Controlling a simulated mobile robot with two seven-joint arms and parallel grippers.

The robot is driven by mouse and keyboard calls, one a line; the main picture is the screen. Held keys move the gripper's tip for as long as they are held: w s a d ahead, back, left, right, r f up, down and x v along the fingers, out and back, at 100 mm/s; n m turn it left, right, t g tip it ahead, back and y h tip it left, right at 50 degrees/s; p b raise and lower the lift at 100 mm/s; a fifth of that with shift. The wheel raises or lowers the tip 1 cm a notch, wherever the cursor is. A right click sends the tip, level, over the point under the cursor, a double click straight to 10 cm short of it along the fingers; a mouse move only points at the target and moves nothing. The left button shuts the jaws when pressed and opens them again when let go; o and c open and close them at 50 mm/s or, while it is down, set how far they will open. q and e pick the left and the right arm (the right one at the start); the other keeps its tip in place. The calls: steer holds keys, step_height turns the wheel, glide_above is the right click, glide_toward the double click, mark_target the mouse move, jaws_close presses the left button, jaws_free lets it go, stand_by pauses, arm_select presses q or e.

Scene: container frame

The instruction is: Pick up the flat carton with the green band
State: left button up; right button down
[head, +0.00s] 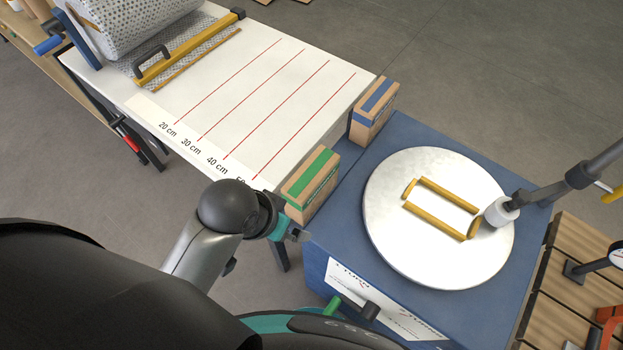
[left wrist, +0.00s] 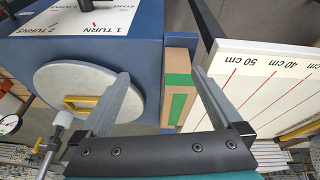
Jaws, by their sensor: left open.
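The flat carton with the green band (head: 311,183) is a brown box standing on its narrow side at the near-left edge of the blue machine, beside the white measuring table. It also shows in the left wrist view (left wrist: 178,92), between the two fingers and beyond them. My left gripper (head: 296,233) is just on the near side of this carton in the head view. In the left wrist view its fingers (left wrist: 163,83) are spread wide with nothing between them at the tips. My right gripper is not in view.
A similar carton with a blue band (head: 374,110) stands farther back. The blue machine (head: 400,130) carries a round white turntable (head: 390,240) with yellow bars and a roller arm at right. The white table (head: 290,60) with red length lines lies left of the cartons.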

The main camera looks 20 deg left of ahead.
arm_select(q)
steer(key=w+d+r+m+h, duration=0.2)
steer(key=w+d+r, duration=0.3)
steer(key=d, duration=0.2)
step_height(320, 180, up, 3)
steer(key=g+y, duration=0.3)
steer(key=g, duration=0.1)
glide_above(312, 179)
steer(key=w, duration=0.2)
steer(key=shift+n, duration=0.3)
steer(key=f+b, duration=0.1)
steer(key=f, duration=0.4)
steer(key=f+b, duration=0.1)
steer(key=f, duration=0.4)
steer(key=f+b, duration=0.1)
steer(key=f, duration=0.4)
steer(key=shift+s+a, duration=0.15)
steer(key=shift+a, duration=0.15)
steer(key=shift+c, duration=0.4)
jaws_close()
